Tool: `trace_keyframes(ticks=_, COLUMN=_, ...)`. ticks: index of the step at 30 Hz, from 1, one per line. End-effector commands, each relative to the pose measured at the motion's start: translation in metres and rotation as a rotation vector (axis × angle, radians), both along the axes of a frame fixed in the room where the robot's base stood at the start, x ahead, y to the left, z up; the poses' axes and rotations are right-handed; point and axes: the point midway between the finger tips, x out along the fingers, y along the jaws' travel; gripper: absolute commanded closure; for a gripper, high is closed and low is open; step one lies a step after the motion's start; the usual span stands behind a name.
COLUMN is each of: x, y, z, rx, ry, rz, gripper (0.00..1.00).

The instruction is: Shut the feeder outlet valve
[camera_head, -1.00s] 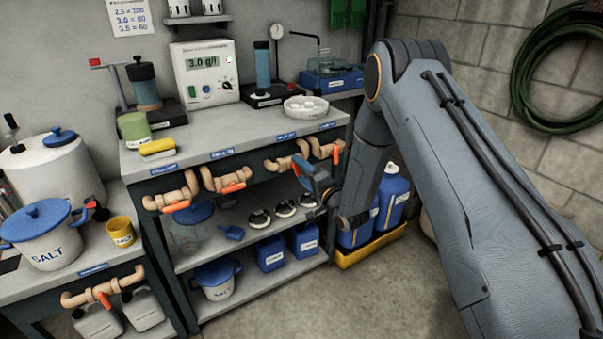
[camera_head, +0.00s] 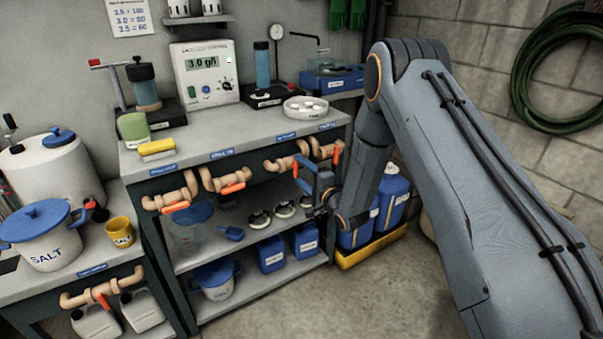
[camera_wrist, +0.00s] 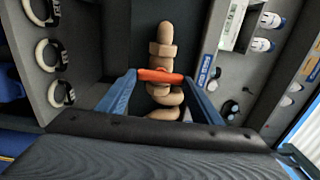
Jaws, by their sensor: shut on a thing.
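Several tan pipe valves with orange handles sit along the front edge of the main bench in the head view. My gripper (camera_head: 304,172) is at the third valve from the left (camera_head: 279,165), whose small label I cannot read. In the wrist view, the orange handle (camera_wrist: 160,76) lies crosswise over its tan pipe (camera_wrist: 166,34). My blue fingers (camera_wrist: 162,86) are on the two ends of this handle, shut on it. In the head view the fingers hide much of the handle.
The fourth valve (camera_head: 327,149) is close to the right of my gripper. Blue jugs (camera_head: 392,200) stand in a yellow tray (camera_head: 370,247) at right. The floor in front is clear.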

Motion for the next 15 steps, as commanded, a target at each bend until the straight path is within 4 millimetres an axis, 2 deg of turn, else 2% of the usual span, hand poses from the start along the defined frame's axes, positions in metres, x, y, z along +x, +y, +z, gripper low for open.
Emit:
trace_keyframes(ticks=1, x=0.0001, y=-0.0012, z=-0.0006, rx=0.001, ry=0.002, rz=-0.003, gripper=0.63)
trace_keyframes(ticks=2, x=0.0001, y=-0.0012, z=-0.0006, rx=0.001, ry=0.002, rz=-0.002, gripper=0.36)
trace_keyframes(ticks=4, x=0.0, y=-0.0009, z=-0.0006, rx=0.001, ry=0.002, rz=-0.002, gripper=0.24)
trace_keyframes(ticks=15, x=-0.003, y=-0.0019, z=-0.0004, rx=-0.001, ry=0.001, rz=0.0, gripper=0.22)
